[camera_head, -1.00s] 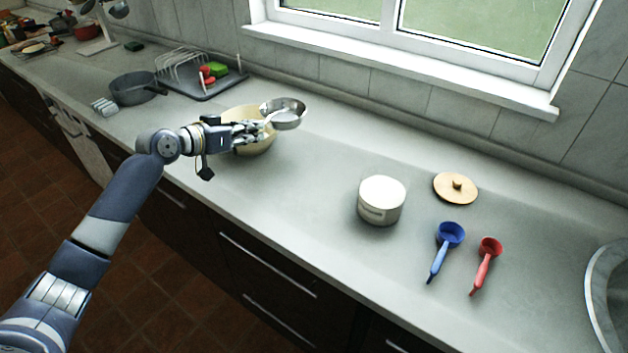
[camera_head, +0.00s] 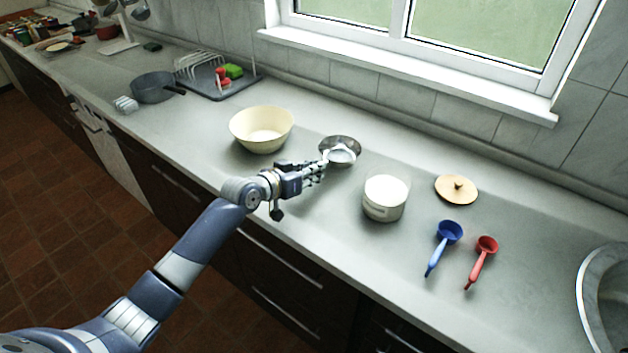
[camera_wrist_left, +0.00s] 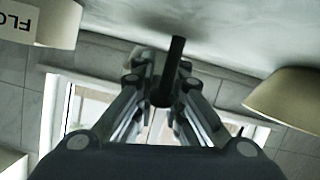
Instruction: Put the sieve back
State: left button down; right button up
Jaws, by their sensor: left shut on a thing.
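The sieve (camera_head: 341,150) is a round silver metal cup, seen in the head view between the cream bowl (camera_head: 262,131) and the white canister (camera_head: 385,197). My left gripper (camera_head: 322,168) is shut on its handle and holds it out over the counter. In the left wrist view the dark handle (camera_wrist_left: 174,62) stands between the fingers of the left gripper (camera_wrist_left: 160,95), and the sieve's cup is not visible there. The canister is open at the top with white contents, and its lettered side (camera_wrist_left: 20,22) shows in the wrist view. My right gripper is not in view.
A round wooden lid (camera_head: 456,189), a blue scoop (camera_head: 446,240) and a red scoop (camera_head: 482,258) lie right of the canister. A sink (camera_head: 590,290) is at the far right. A dish rack (camera_head: 215,82) and grey pan (camera_head: 152,88) stand at the back left.

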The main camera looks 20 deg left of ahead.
aim_at(313, 192)
pick_arm(q)
notch_tip(313, 192, down, 3)
jog(key=shift+f, duration=0.1)
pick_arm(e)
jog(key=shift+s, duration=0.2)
pick_arm(q)
jog(key=shift+f, duration=0.2)
jog(key=c, duration=1.7)
grip_release()
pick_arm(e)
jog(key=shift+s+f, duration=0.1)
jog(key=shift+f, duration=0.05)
pick_arm(q)
jog(key=shift+o, duration=0.2)
jog(key=shift+r, duration=0.15)
jog(key=v, duration=1.2)
jog(key=shift+s+b, duration=0.1)
jog(key=shift+b, duration=0.2)
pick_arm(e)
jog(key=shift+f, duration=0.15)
pick_arm(q)
jog(key=shift+a, duration=0.1)
